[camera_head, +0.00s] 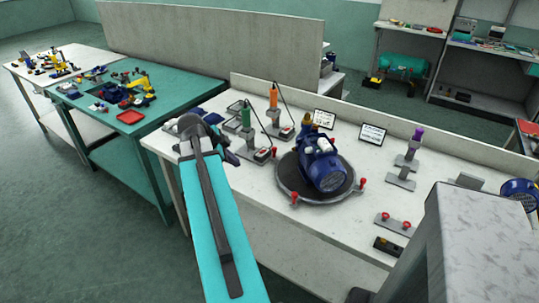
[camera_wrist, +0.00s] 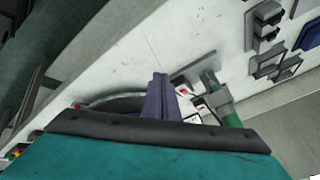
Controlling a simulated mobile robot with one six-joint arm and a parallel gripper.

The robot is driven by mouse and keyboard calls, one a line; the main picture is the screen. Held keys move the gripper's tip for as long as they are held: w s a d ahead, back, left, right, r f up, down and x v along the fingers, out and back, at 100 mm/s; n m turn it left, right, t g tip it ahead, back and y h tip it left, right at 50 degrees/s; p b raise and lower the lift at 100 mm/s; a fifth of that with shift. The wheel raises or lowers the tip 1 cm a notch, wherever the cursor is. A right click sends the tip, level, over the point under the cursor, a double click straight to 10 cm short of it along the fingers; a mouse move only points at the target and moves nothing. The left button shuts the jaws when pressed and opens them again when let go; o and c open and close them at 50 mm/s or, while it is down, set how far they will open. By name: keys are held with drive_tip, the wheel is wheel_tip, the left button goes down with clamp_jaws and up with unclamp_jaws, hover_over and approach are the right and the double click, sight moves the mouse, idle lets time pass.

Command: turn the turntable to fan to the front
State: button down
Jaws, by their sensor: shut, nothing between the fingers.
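The turntable (camera_head: 288,187) is a dark round disc on the white bench, with small red knobs around its rim. A blue pump unit (camera_head: 322,165) stands on it. Its large rounded blue end points toward the front edge of the bench; I cannot tell for sure that this is the fan end. My gripper (camera_head: 229,156) is left of the turntable, apart from it, and partly hidden by my wrist in the head view. In the wrist view my gripper (camera_wrist: 160,100) has its fingers together and empty. A curved edge of the turntable (camera_wrist: 105,101) shows behind them.
A green-handled tool (camera_head: 246,117) and an orange-handled tool (camera_head: 273,97) stand behind my gripper. A purple-topped stand (camera_head: 415,140) and a red-knobbed plate (camera_head: 394,224) are at right. Two signs (camera_head: 372,134) stand behind the turntable. Bench in front of it is clear.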

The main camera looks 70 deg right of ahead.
drive_tip(key=s+d+r+m+g, duration=0.1)
drive_tip(key=s+d+r+m, duration=0.2)
drive_tip(key=s, duration=0.3)
drive_tip(key=shift+s+d+r+m, duration=0.15)
drive_tip(key=shift+d+r+m, duration=0.25)
drive_tip(key=shift+d+r, duration=0.05)
drive_tip(key=shift+d+f, duration=0.1)
drive_tip(key=p, duration=0.1)
approach(276, 159)
drive_tip(key=shift+s+a+f, duration=0.2)
drive_tip(key=shift+a+f, duration=0.2)
drive_tip(key=shift+a, duration=0.4)
drive_tip(key=shift+s+a+f, duration=0.2)
drive_tip(key=shift+a+f, duration=0.25)
drive_tip(key=shift+a, duration=0.35)
drive_tip(key=shift+s+d+f+p, duration=0.2)
drive_tip(key=shift+d+f+p, duration=0.2)
drive_tip(key=shift+d+f, duration=0.25)
drive_tip(key=shift+s+d+f+p, duration=0.15)
drive_tip(key=shift+d+f+p, duration=0.2)
drive_tip(key=shift+d+f, duration=0.35)
drive_tip(key=shift+w+d+p, duration=0.2)
drive_tip(key=shift+d+p, duration=0.3)
drive_tip(key=shift+d, duration=0.95)
